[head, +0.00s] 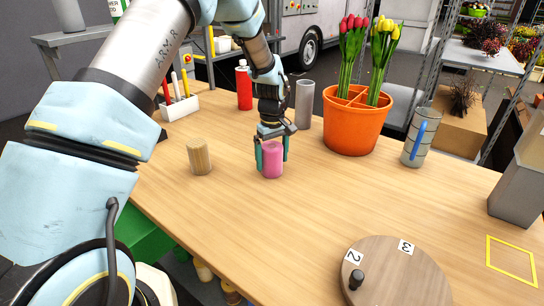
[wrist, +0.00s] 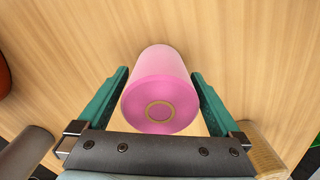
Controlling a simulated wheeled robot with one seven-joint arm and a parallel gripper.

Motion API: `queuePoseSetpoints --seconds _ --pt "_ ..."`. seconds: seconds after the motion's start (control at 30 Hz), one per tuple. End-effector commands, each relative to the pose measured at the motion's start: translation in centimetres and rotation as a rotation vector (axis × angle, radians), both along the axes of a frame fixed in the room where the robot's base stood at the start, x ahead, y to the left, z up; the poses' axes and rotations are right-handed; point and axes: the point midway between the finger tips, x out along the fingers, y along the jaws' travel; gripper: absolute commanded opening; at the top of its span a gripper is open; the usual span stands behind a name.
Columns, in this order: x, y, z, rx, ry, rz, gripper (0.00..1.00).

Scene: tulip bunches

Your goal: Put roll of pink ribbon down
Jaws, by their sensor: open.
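The roll of pink ribbon (head: 271,160) stands upright on the wooden table (head: 330,205) in the head view. My gripper (head: 272,157) is above and around it, with one green finger on each side. In the wrist view the roll (wrist: 160,92) sits between the two open fingers (wrist: 160,85), with a visible gap on both sides. Its end with a tan core ring faces the camera. The roll's underside is hidden.
A wooden cylinder (head: 199,157) stands left of the roll. Behind are a red bottle (head: 244,88), a grey cylinder (head: 304,105) and an orange bucket (head: 354,125) with tulips. A round numbered board (head: 400,280) lies at the front. Table between is clear.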

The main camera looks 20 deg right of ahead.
Motion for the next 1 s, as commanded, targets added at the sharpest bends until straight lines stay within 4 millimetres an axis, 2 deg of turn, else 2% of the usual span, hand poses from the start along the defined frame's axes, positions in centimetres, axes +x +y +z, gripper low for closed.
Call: queuePoseSetpoints --seconds 0.1,0.33,1.0 --pt "-0.02 0.02 -0.69 0.0 0.001 0.0 1.0" --pt "0.0 0.0 -0.8 -0.001 0.0 0.0 0.98" --pt "0.02 -0.01 -0.72 -0.001 -0.001 0.0 0.22"
